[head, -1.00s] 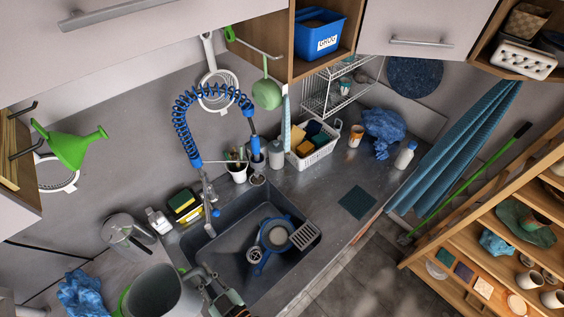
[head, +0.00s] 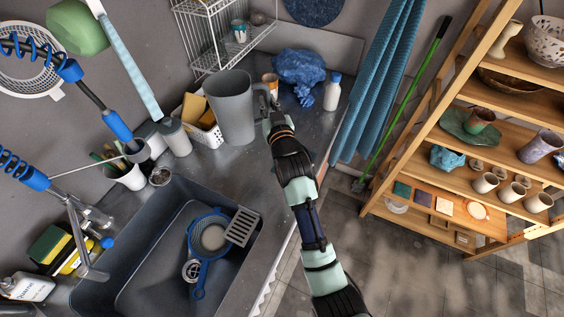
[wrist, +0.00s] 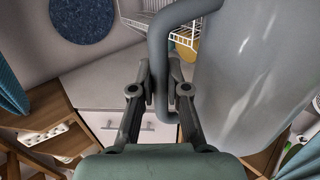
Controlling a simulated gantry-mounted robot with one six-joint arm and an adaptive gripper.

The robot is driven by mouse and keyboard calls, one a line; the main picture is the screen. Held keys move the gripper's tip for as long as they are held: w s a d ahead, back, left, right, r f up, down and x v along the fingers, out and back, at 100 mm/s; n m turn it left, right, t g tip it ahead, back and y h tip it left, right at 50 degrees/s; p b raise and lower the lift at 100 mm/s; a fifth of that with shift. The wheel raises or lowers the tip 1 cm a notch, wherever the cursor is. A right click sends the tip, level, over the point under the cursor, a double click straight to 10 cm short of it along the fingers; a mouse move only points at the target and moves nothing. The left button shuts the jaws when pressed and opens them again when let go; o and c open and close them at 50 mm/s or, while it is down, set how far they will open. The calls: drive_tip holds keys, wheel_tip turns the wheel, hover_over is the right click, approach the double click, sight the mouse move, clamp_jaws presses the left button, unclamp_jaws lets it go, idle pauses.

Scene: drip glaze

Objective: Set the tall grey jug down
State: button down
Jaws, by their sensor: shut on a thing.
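The tall grey jug (head: 230,112) is upright or nearly so over the counter to the right of the sink, and it covers part of the white basket. My gripper (head: 270,115) is at the jug's right side, shut on its handle. In the wrist view, my gripper (wrist: 161,88) has its fingers on either side of the grey handle (wrist: 158,48), and the jug's body (wrist: 250,75) fills the right side. I cannot tell whether the jug's base touches the counter (head: 236,170).
The sink (head: 150,260) is at lower left. Some bare counter shows in front of the jug.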

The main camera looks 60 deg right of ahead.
drive_tip(key=s+d+r+m+g+h+b, duration=0.1)
drive_tip(key=s+d+b, duration=0.1)
drive_tip(key=s+d, duration=0.35)
drive_tip(key=s+d+m+g+h+b, duration=0.1)
drive_tip(key=s+d+g+b, duration=0.15)
drive_tip(key=d, duration=0.55)
wheel_tip(320, 180, down, 20)
drive_tip(key=b, duration=0.5)
drive_tip(key=shift+a+t+b, duration=0.2)
drive_tip(key=shift+t+b, duration=0.1)
drive_tip(key=shift+t, duration=0.15)
drive_tip(key=c, duration=1.3)
unclamp_jaws()
drive_tip(key=shift+o, duration=0.6)
drive_tip(key=p+v, duration=0.3)
drive_tip(key=v, duration=0.9)
drive_tip(key=shift+p, duration=0.3)
